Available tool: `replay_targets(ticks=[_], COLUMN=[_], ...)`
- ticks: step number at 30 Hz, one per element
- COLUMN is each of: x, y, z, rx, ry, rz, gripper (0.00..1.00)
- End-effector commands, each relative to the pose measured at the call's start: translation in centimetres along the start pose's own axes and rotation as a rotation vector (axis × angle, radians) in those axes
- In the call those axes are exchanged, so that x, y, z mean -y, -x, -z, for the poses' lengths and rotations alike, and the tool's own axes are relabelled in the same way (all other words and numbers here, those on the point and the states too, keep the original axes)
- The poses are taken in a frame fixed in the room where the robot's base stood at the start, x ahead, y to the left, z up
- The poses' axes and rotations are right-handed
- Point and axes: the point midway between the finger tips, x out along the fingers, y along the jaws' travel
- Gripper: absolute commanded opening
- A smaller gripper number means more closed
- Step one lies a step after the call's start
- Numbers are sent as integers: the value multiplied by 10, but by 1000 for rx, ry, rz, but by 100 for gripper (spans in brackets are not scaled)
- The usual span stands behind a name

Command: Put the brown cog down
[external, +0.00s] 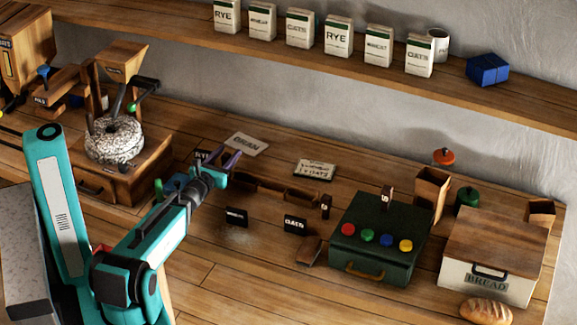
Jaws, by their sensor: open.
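My gripper (228,161) is at the end of the teal arm, over the left-middle of the wooden bench, near the cards and the low dark wooden rack (280,190). Its fingers are open. I cannot make out a brown cog in this view. It may be hidden by the arm or too small to tell. I see nothing clearly held between the fingers.
A stone hand mill (114,140) stands left of my arm. A green box (379,240) with coloured knobs and a bread box (490,262) stand at the right, with a loaf (485,311) in front. Small black labels (295,223) stand mid-bench. A shelf of cartons (338,36) runs above.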

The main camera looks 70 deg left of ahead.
Motion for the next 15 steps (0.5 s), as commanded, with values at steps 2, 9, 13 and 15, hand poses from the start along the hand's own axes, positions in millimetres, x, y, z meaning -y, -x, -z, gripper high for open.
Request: replay_targets(ticks=[2, 9, 13, 15], x=[0, 0, 0, 0], y=[0, 0, 0, 0], z=[0, 0, 0, 0], rx=[0, 0, 0, 0], ry=[0, 0, 0, 0], rz=[0, 0, 0, 0], gripper=[32, 0, 0, 0])
